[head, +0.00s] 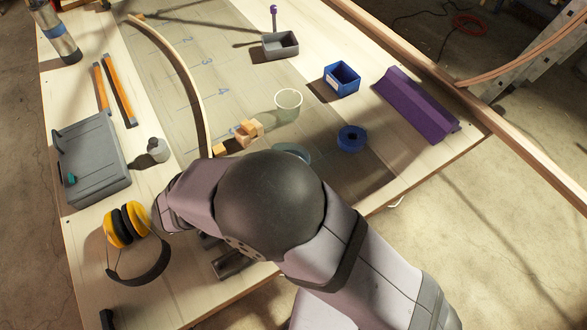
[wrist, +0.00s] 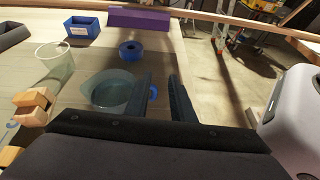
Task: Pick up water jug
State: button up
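The water jug is a see-through blue-green jug (wrist: 112,90) with a blue handle (wrist: 153,91), standing on the table in the wrist view. In the head view only part of the jug (head: 291,151) shows behind my arm. My gripper (wrist: 161,78) is open, with two dark fingers apart. Its left finger overlaps the jug's right side in the picture, and the handle shows just right of that finger, in the gap. I cannot tell whether the finger touches the jug. The gripper is hidden by my arm in the head view.
Wooden blocks (head: 249,131), a clear cup (head: 288,103) and a blue tape roll (head: 351,138) stand near the jug. A blue bin (head: 342,79) and a purple block (head: 415,103) are farther off. Yellow earmuffs (head: 127,224) and a grey case (head: 92,158) lie left.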

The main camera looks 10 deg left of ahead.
jog(key=f, duration=0.6)
jog(key=shift+s+a+f, duration=0.1)
jog(key=shift+a+f, duration=0.2)
jog(key=shift+f, duration=0.05)
jog(key=shift+p+x, duration=0.7)
jog(key=shift+x, duration=0.7)
jog(key=shift+a+p+x, duration=0.25)
jog(key=shift+p+x, duration=0.85)
jog(key=shift+x, duration=1.2)
jog(key=shift+f, duration=0.1)
grip_shut()
